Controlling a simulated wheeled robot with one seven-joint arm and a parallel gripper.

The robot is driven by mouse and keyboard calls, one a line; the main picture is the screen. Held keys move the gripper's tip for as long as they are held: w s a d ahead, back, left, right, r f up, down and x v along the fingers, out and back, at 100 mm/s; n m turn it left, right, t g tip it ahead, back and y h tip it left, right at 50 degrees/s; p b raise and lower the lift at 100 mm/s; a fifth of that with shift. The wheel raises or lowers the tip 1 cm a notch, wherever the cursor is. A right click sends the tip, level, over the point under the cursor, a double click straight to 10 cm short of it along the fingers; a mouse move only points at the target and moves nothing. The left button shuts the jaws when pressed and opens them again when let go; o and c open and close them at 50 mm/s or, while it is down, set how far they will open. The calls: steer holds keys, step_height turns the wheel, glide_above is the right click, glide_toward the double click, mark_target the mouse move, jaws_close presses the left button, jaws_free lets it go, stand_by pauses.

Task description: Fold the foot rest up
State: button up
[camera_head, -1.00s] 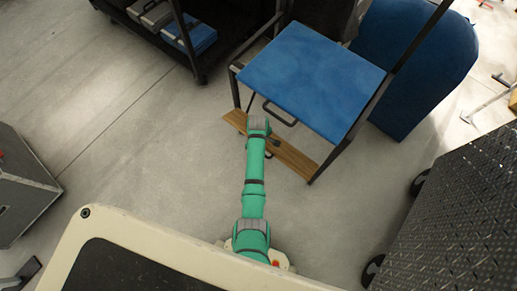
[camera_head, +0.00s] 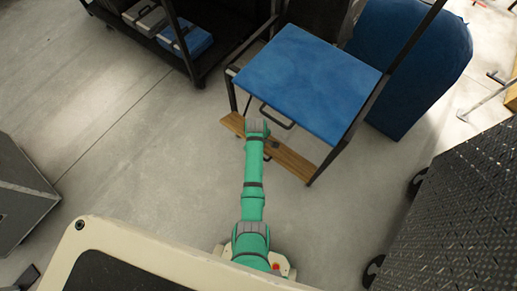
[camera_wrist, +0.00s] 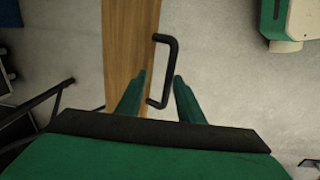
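The foot rest (camera_head: 294,162) is a wooden plank low across the front of a black-framed chair with a blue seat (camera_head: 308,80). In the wrist view the foot rest (camera_wrist: 130,40) runs up the picture, with a black handle (camera_wrist: 170,70) at its right edge. My gripper (camera_wrist: 160,82) is open in the wrist view, its two green fingers on either side of the handle's lower part. I cannot tell whether a finger touches the handle. In the head view my arm hides the plank's middle, and the fingertips are hard to make out.
A black cart (camera_head: 180,45) with cases stands at upper left. A blue rounded object (camera_head: 415,65) is behind the chair at right. A dark ridged case (camera_head: 455,215) is at right, and a grey box (camera_head: 20,195) at left. The floor left of the chair is clear.

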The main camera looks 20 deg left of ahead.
step_height(320, 180, up, 8)
steer(key=shift+s+f, duration=0.2)
steer(key=shift+f, duration=0.05)
steer(key=shift+f, duration=0.1)
stand_by(0.5)
